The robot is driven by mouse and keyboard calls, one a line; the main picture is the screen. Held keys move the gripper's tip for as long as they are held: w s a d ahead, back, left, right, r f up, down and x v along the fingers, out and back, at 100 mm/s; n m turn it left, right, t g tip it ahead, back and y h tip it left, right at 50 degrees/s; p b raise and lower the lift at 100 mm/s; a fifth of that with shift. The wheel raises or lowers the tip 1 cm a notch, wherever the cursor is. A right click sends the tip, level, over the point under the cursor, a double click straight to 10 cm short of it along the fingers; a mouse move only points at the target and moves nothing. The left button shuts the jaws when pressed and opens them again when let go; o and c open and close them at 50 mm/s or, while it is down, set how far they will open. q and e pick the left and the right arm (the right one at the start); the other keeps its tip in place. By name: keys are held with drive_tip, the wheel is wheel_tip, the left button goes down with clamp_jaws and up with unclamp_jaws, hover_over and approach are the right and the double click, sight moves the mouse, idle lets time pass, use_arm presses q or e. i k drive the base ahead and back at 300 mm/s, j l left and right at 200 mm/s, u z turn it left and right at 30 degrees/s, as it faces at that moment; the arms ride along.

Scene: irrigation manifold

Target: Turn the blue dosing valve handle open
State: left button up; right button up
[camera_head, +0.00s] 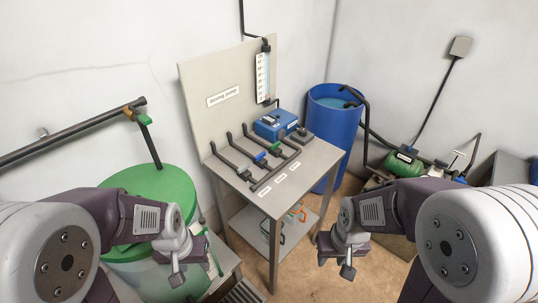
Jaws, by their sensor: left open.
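The blue valve handle (261,157) sits on a black pipe in the middle of the small manifold on the table (303,163). It is small, and its exact angle to the pipe is hard to make out. Other valves with different-coloured handles sit on the pipes on either side of it. My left gripper (178,275) is open in front and to the left of the table, well apart from the handle. My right gripper (347,268) is in front and to the right, also apart from it; its fingers are too small to judge.
A blue pump box (272,125) and an upright panel (222,93) stand behind the pipes. A green tank (150,185) is on the left, a blue barrel (333,115) on the right. White labels line the table's front edge. Floor shows between my arms.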

sight(260, 156)
drive_tip(key=i+l+u, duration=0.2)
drive_tip(key=l+u, duration=0.25)
drive_tip(key=i+l+u, duration=0.15)
drive_tip(key=l+u, duration=0.25)
drive_tip(key=i+l+u, duration=0.1)
drive_tip(key=l+u, duration=1.2)
drive_tip(key=k+l+u, duration=0.15)
drive_tip(key=l+u, duration=0.25)
